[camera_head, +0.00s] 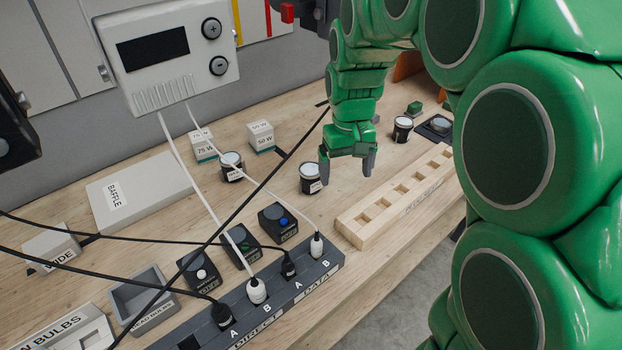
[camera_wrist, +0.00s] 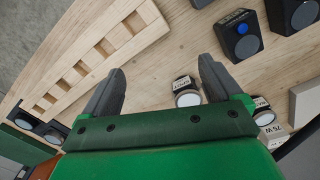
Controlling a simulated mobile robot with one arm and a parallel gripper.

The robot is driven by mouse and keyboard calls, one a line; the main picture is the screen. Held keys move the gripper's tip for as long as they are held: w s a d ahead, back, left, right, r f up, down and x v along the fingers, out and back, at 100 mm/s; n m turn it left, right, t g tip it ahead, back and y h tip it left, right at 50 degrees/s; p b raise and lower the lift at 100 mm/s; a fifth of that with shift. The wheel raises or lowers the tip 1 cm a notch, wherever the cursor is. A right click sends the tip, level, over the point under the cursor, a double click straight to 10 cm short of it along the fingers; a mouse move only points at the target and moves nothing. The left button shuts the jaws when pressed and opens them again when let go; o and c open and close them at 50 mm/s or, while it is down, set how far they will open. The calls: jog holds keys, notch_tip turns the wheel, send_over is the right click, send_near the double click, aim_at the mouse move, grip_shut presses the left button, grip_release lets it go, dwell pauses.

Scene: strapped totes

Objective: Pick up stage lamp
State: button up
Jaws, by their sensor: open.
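My gripper (camera_head: 347,169) is open and empty above the wooden table, its fingers pointing down; its two grey fingers also show in the wrist view (camera_wrist: 160,66). A short black cylinder with a pale round top and a white label (camera_head: 311,179), which looks like a lamp, stands upright just left of the gripper. In the wrist view this cylinder (camera_wrist: 186,92) shows below the gap between the fingers, nearer the right finger. Similar cylinders stand further left (camera_head: 231,168) and at the back right (camera_head: 402,129). Their labels are too small to tell which is the stage lamp.
A wooden slotted rack (camera_head: 398,195) lies right of the gripper. Black boxes with coloured buttons (camera_head: 278,223) and a grey socket strip (camera_head: 270,305) with cables lie in front. Cables cross left of the gripper. Small white boxes (camera_head: 260,136) and a baffle box (camera_head: 140,193) stand left.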

jog(key=n, duration=0.2)
send_over(311, 170)
jog(key=shift+t, duration=0.3)
jog(key=f, duration=0.5)
jog(key=shift+s+a+f, duration=0.2)
jog(key=shift+s+f, duration=0.05)
jog(key=shift+s, duration=0.15)
jog(key=shift+w+f, duration=0.15)
jog(key=shift+f, duration=1.05)
jog(key=shift+w+d+f, duration=0.1)
jog(key=shift+w+f, duration=0.05)
jog(key=shift+f, duration=1.25)
jog(key=shift+w+d+f, duration=0.1)
jog(key=shift+f, duration=1.25)
jog(key=c, duration=1.2)
jog(key=shift+r, duration=0.15)
